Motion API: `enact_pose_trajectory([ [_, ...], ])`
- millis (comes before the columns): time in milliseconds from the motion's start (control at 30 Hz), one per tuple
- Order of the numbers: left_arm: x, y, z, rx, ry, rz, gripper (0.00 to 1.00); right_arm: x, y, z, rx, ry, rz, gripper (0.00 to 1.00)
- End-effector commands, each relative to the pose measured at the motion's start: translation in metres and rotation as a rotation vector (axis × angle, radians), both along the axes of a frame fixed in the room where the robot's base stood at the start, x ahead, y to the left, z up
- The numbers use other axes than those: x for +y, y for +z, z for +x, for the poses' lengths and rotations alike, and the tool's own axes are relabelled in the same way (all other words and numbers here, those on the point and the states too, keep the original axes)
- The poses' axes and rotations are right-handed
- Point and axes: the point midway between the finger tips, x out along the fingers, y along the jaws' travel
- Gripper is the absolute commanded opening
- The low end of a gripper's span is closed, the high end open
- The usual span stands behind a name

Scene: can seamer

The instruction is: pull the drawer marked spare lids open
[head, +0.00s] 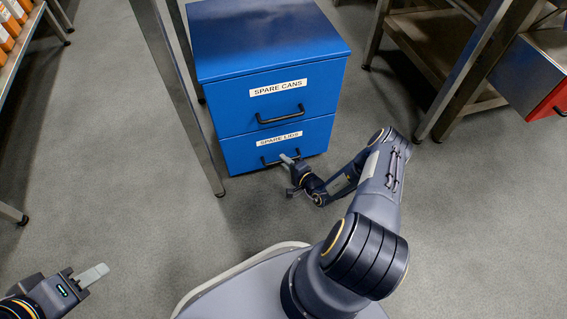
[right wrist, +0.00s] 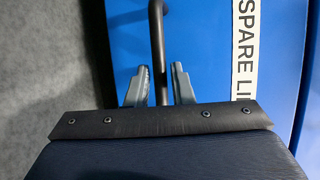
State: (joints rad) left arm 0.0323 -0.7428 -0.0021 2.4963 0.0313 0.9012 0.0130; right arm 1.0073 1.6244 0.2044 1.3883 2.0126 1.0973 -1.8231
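The blue cabinet (head: 270,40) has two drawers. The lower drawer, marked spare lids (head: 236,152), is shut, its front flush below the spare cans drawer (head: 232,117). Its black bar handle shows in the right wrist view (right wrist: 156,22). My right gripper (head: 291,157) is at this handle and partly hides it in the head view. In the right wrist view its two fingers (right wrist: 160,75) stand one on each side of the bar, with narrow gaps, not clamped on it. My left gripper (head: 98,272) is low at the left, away from the cabinet; its finger opening is unclear.
A metal table leg (head: 178,95) stands close to the cabinet's left side. The grey floor before the drawers is clear apart from my arm.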

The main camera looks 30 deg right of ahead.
Motion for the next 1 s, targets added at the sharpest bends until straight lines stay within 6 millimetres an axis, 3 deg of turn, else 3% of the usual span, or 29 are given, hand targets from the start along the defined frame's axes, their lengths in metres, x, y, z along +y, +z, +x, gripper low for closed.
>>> enact_pose_trajectory([
  [133, 0.0, -0.0062, 0.0, 0.0, 0.0, 0.0, 0.36, 0.0019, -0.0023, 0.0111, -0.001, 0.0, 0.001, 0.21],
  [400, -0.0001, -0.0057, 0.0, 0.0, 0.0, 0.0, 0.36, 0.0022, -0.0014, 0.0127, 0.0, 0.0, 0.001, 0.21],
  [600, -0.0001, -0.0057, 0.0, 0.0, 0.0, 0.0, 0.36, 0.0023, -0.0015, 0.0124, 0.0, 0.001, 0.001, 0.0],
  [1000, 0.0, -0.0014, 0.0, 0.0, 0.0, 0.0, 0.36, 0.0037, -0.0003, 0.0072, 0.0, 0.001, 0.002, 0.0],
])
